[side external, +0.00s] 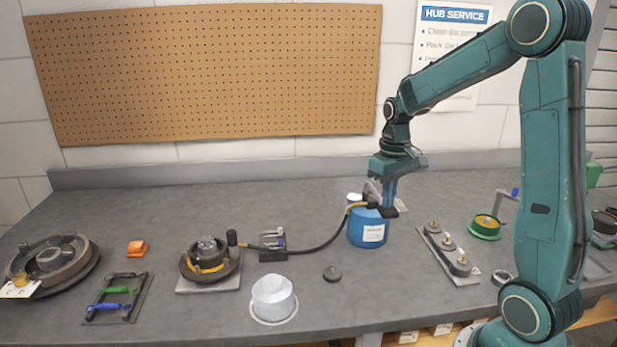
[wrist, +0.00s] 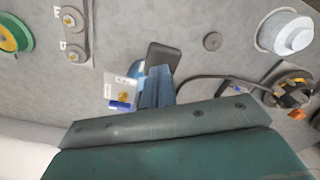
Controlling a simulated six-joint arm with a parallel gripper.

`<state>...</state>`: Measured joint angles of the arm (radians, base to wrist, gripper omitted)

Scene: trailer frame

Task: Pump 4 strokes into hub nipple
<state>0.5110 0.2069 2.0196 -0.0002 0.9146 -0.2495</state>
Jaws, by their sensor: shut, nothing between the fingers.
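The blue grease pump (side external: 367,230) with a white label stands mid-bench. Its dark lever pad (side external: 386,211) sticks out to the right at the top; a dark pad also shows in the wrist view (wrist: 163,55). My gripper (side external: 389,198) is shut and empty, pointing down at the pad; I cannot tell whether it touches. A black hose (side external: 312,250) runs left from the pump to a dark coupler (side external: 232,238) beside the hub (side external: 207,258), which has a yellow ring and sits on a grey plate. The nipple is too small to make out.
A white cap (side external: 273,298) and a small dark disc (side external: 332,273) lie in front. A rack with three fittings (side external: 447,252) and a green dish (side external: 486,227) stand right. A drum (side external: 52,260), a handled tray (side external: 117,297) and an orange block (side external: 137,248) are left.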

